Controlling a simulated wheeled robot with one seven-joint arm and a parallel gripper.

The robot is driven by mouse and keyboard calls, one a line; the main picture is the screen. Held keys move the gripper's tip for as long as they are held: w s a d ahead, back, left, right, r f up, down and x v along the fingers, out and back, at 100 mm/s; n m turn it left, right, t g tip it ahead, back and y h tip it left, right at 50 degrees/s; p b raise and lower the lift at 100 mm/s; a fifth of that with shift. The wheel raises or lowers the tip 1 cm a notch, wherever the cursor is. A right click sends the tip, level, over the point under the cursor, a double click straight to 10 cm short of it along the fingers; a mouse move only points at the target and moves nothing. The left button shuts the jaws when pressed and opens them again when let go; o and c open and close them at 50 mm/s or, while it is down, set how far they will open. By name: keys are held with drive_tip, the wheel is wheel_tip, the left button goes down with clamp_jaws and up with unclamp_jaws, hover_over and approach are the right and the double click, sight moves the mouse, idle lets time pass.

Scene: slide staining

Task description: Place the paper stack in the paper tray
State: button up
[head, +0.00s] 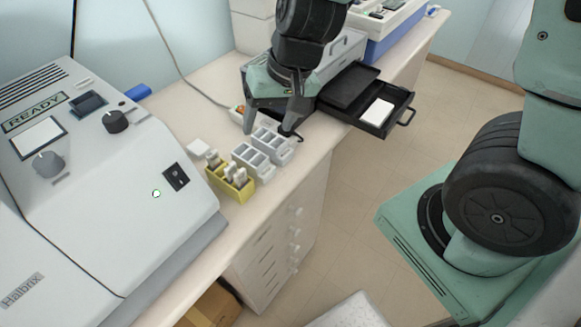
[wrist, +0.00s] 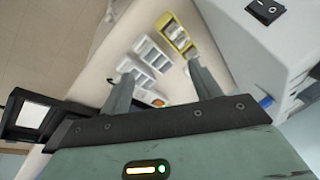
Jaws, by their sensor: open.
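A white paper stack (head: 378,112) lies flat in an open black paper tray (head: 402,98), which juts out past the counter's right edge. In the wrist view the white stack (wrist: 32,115) shows at the left, inside the black tray frame (wrist: 12,109). My gripper (head: 270,133) is open above the counter, left of the tray and apart from it. Its two fingers also show in the wrist view (wrist: 160,68), with nothing held between them. My wrist hides part of the machine behind it.
White slide racks (head: 262,146) and a yellow rack (head: 231,184) with upright pieces stand near my fingertips. A small white flat block (head: 198,146) lies beside them. A large white machine (head: 95,190) fills the left.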

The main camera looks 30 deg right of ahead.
drive_tip(key=s+a+r+n+g+h, duration=0.1)
drive_tip(key=s+n, duration=0.3)
drive_tip(key=s, duration=0.4)
drive_tip(key=s+a+r+n+g+h, duration=0.1)
drive_tip(key=s+a+r+n, duration=0.2)
drive_tip(key=s, duration=0.4)
drive_tip(key=shift+s+a+r+n, duration=0.4)
drive_tip(key=shift+a+n, duration=0.15)
drive_tip(key=shift+n, duration=0.65)
drive_tip(key=shift+f, duration=0.1)
